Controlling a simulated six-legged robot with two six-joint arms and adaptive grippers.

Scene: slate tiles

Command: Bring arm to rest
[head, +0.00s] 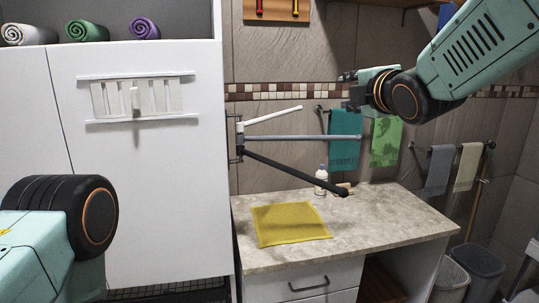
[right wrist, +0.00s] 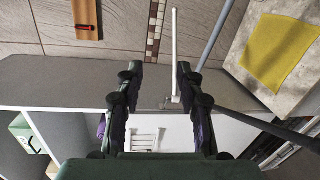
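A swing-arm rack (head: 239,140) is fixed at the white cabinet's right side. Its white arm (head: 275,115) slants slightly up to the right, its grey arm (head: 305,137) is about level, and its black arm (head: 298,173) slants down over the counter. The white arm (right wrist: 174,55), grey arm (right wrist: 214,36) and black arm (right wrist: 265,126) also show in the right wrist view. My right gripper (head: 350,90) is open and empty, up and right of the white arm's tip, apart from it. In the right wrist view the white arm appears between the fingers (right wrist: 158,85). My left gripper is out of view.
Below is a counter (head: 390,225) with a yellow cloth (head: 290,223) and a bottle (head: 321,180). A slotted white panel (head: 135,99) with a knob is on the cabinet (head: 170,200). Teal (head: 344,140) and green towels (head: 385,142) hang behind. Bins (head: 480,266) stand at right.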

